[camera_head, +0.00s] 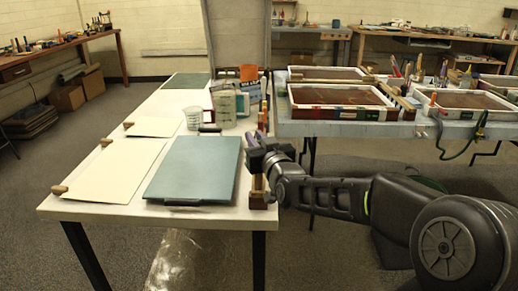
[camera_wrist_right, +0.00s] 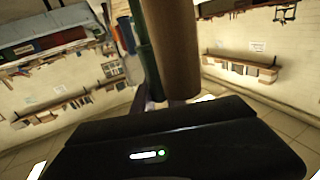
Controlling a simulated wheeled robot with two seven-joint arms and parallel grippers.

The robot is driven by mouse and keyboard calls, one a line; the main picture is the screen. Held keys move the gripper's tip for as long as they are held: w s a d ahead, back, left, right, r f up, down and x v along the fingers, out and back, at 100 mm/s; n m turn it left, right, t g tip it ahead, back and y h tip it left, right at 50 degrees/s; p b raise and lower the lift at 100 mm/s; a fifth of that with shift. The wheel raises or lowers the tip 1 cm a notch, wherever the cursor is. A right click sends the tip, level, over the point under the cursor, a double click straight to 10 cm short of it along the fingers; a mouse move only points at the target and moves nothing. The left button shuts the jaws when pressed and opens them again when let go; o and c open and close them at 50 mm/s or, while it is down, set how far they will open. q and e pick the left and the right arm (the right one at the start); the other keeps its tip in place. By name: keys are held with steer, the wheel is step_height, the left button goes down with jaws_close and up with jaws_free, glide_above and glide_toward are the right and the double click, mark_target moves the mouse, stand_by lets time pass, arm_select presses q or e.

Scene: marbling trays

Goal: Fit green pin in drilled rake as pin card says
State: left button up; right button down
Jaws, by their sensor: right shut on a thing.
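My right gripper (camera_head: 262,165) is at the right edge of the near table. It is shut on a brown wooden rod (camera_wrist_right: 172,45), which is large in the right wrist view. A green rod (camera_wrist_right: 146,62) shows close beside it there; I cannot tell whether this is the green pin or whether the two touch. In the head view, a light wooden piece (camera_head: 258,184) shows below the gripper, over a dark reddish block (camera_head: 259,201). Printed cards (camera_head: 226,105) stand at the far right of the table; their text is too small to read. I cannot make out the drilled rake. My left gripper is out of view.
A blue-green board (camera_head: 195,168) and cream sheets (camera_head: 110,170) cover most of the near table (camera_head: 150,212). A measuring cup (camera_head: 194,119) stands behind the board. White-rimmed trays (camera_head: 343,114) fill the side table to the right, with several tools beside them.

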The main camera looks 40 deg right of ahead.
steer(key=shift+b, duration=0.75)
stand_by(1.3)
steer(key=shift+f+b, duration=0.35)
stand_by(0.6)
steer(key=shift+r, duration=0.15)
steer(key=c, duration=1.3)
jaws_free()
steer(key=shift+r, duration=0.1)
steer(key=v, duration=0.7)
steer(key=shift+s+a+r+p, duration=0.1)
steer(key=shift+s+a+p, duration=0.05)
steer(key=shift+s+p, duration=0.2)
